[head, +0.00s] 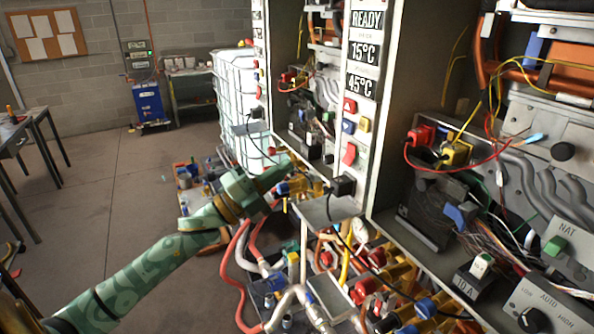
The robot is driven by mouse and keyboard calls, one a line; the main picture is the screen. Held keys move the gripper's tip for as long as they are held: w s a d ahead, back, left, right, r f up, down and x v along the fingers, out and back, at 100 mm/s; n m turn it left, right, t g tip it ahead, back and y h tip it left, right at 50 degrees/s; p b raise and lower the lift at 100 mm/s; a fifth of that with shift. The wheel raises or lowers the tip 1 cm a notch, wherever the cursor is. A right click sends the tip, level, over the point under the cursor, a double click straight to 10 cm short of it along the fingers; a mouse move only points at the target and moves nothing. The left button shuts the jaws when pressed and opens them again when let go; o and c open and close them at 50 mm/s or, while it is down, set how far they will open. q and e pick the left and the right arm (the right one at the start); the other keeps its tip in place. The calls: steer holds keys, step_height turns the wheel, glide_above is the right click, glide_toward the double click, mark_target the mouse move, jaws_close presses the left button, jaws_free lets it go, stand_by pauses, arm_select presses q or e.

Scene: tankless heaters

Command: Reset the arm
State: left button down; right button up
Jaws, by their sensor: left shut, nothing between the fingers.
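My left arm reaches in from the lower left, green and patterned. Its gripper (279,175) is shut and empty, in front of the lower edge of the heater cabinets, close to a brass fitting (300,186) and a black plug (342,186). I cannot tell whether it touches the fitting. My right gripper is not in view. The middle heater panel (364,62) shows READY, 15°C and 45°C, with coloured buttons and a red switch (350,153) below.
Open heater cabinets with wires, red and yellow connectors (455,153) and a dial (531,320) fill the right. Hoses and valves (385,290) crowd below them. A white caged tank (238,105) stands behind. A table (30,125) is at far left. The floor (110,190) between is clear.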

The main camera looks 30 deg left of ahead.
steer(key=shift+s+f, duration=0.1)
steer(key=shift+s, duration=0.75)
